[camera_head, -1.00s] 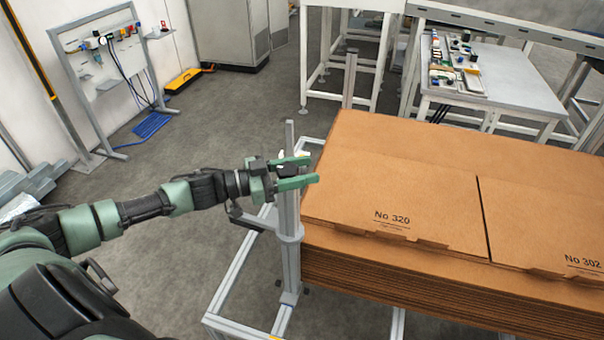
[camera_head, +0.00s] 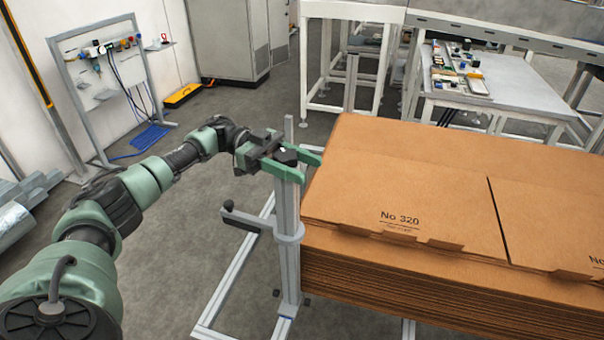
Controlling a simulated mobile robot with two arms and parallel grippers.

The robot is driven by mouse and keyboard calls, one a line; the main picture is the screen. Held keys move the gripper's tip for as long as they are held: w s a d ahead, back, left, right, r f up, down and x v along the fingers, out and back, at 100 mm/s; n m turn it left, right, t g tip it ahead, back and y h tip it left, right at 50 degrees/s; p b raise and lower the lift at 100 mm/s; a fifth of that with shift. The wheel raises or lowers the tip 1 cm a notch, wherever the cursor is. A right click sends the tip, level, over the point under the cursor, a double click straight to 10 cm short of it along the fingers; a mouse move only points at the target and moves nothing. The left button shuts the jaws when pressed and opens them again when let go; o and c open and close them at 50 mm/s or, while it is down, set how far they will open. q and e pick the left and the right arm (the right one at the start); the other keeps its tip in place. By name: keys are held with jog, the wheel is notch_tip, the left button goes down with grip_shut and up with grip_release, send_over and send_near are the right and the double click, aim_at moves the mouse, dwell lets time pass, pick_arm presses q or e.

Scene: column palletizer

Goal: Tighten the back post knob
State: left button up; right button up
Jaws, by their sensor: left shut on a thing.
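My left gripper (camera_head: 298,162) is at the upper part of the near grey metal post (camera_head: 288,255), beside the carton stack. Its green fingers are closed on a small dark knob (camera_head: 287,157) at the post. The fingers and wrist hide part of the knob and the post. A side arm with a black handle (camera_head: 228,206) sticks out to the left from a collar lower on this post. A second grey post (camera_head: 351,82) stands behind the stack. My right gripper is not in view.
The stack of flat brown cartons (camera_head: 420,195) fills the right side, close to the fingertips. A pale floor frame (camera_head: 235,285) runs around the post's base. A tool panel (camera_head: 105,85) stands at left. A worktable (camera_head: 530,85) is behind. Floor between is open.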

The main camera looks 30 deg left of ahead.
pick_arm(q)
jog(key=shift+s+m+g+b, duration=0.25)
jog(key=shift+m+g+b, duration=0.6)
jog(key=shift+g, duration=0.55)
jog(key=shift+r, duration=0.1)
jog(key=o, duration=1.4)
